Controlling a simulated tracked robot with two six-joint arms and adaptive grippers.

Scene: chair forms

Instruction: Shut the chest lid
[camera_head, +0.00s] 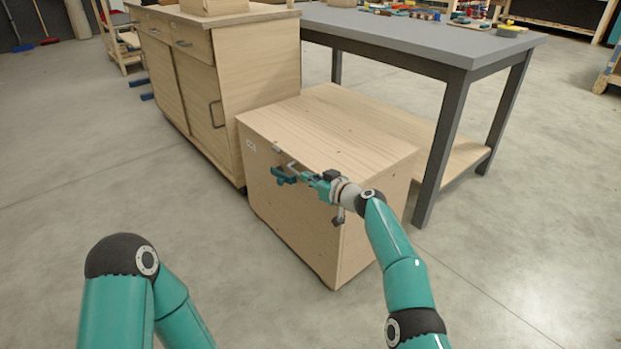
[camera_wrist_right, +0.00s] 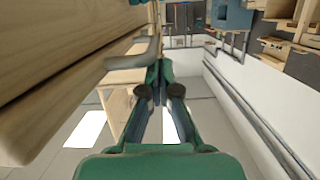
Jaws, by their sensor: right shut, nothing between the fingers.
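The chest (camera_head: 290,220) is a light plywood box standing on the floor in the middle of the head view. Its lid (camera_head: 325,125) lies flat across the top, and I see no gap under it from here. A grey handle (camera_head: 291,165) shows at the upper front, partly hidden by my gripper; it also shows in the right wrist view (camera_wrist_right: 138,58). My right gripper (camera_head: 284,176) is shut and empty in front of the chest's upper front face, close to the handle. I cannot tell whether it touches. Only my left arm shows, not its gripper.
A wooden cabinet (camera_head: 225,90) with drawers and doors stands behind and left of the chest. A grey-topped table (camera_head: 420,35) with dark legs stands behind and right, with small items on it. The concrete floor (camera_head: 130,190) at left and front is clear.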

